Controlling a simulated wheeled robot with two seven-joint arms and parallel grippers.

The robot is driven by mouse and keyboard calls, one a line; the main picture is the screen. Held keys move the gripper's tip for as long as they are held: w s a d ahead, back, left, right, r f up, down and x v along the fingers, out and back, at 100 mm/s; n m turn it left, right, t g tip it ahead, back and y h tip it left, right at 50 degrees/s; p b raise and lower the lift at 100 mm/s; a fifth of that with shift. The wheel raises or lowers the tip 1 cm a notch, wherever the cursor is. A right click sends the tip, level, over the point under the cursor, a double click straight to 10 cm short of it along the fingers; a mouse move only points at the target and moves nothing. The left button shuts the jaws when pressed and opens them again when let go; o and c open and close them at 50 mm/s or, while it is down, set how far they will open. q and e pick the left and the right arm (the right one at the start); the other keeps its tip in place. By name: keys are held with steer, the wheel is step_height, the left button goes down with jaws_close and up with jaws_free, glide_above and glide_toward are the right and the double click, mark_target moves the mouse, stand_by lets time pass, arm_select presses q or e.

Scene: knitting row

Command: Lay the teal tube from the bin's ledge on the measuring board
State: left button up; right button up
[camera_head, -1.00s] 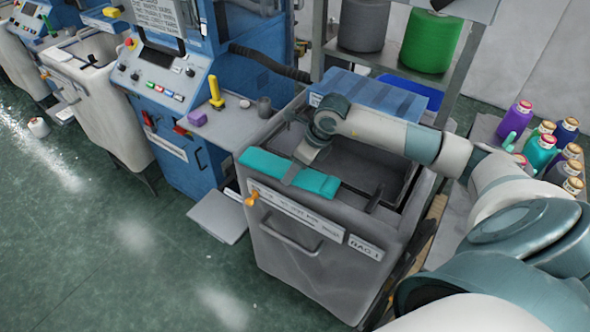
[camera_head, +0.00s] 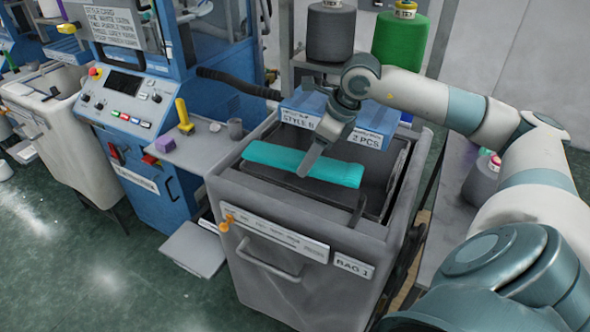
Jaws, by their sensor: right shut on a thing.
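The teal tube (camera_head: 270,156) is a flat, folded length of cloth. It is over the open top of the grey bin (camera_head: 275,205), apart from the front ledge. My right gripper (camera_head: 308,168) comes down from above and is shut on the tube near its middle, with the tube sticking out on both sides. I cannot pick out the measuring board for certain in this view. My left gripper is not in view.
A blue box (camera_head: 365,138) labelled "2 PCS" stands behind the bin. A blue knitting machine (camera_head: 150,190) with a small shelf (camera_head: 190,150) is on the left; the shelf holds a yellow tool and a purple block. A low grey plate (camera_head: 193,250) juts out beside the bin.

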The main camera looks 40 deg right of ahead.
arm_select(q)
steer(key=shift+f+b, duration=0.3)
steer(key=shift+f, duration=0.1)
arm_select(e)
steer(key=shift+s+d+r, duration=0.5)
steer(key=shift+d, duration=0.05)
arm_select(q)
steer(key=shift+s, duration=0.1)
arm_select(e)
steer(key=shift+f, duration=0.1)
